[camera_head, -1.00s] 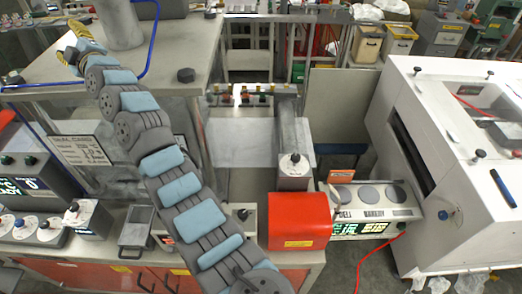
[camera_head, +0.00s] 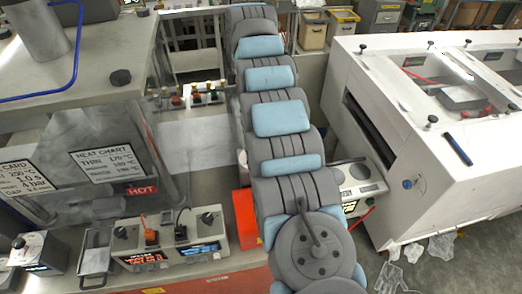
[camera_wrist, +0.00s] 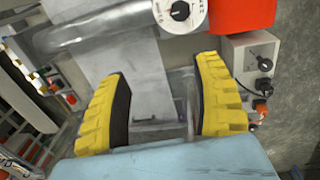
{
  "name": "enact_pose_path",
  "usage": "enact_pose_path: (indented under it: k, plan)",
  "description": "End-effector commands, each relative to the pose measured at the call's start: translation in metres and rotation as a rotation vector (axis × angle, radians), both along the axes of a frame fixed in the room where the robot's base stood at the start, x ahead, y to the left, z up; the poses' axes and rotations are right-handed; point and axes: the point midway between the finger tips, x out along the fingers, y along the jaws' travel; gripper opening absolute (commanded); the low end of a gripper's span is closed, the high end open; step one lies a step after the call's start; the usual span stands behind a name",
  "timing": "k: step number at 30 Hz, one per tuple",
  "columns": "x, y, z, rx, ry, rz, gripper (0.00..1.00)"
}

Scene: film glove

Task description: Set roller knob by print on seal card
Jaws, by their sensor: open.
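The seal card (camera_head: 24,176), a grey card with print, stands at the left edge in the head view. My arm hides this knob in the head view. My gripper (camera_wrist: 163,68) is open and empty, its yellow fingers apart over the metal web, and the knob lies beyond the fingertips.
A control box (camera_head: 168,240) with several knobs stands on the front bench. A red cover (camera_wrist: 242,14) borders the knob. A white machine (camera_head: 440,130) fills the right.

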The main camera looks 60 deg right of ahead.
Motion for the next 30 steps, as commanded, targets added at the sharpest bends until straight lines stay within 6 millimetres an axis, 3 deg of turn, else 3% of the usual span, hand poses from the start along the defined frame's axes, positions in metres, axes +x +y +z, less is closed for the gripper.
enact_pose_path:
  k: [3, 6, 30]
  plan:
    - [-0.021, 0.010, -0.008, 0.055, 0.061, 0.000, 0.66]
    - [-0.028, 0.013, -0.012, 0.071, 0.079, 0.000, 0.66]
    - [-0.029, 0.011, -0.089, 0.068, 0.078, -0.002, 0.66]
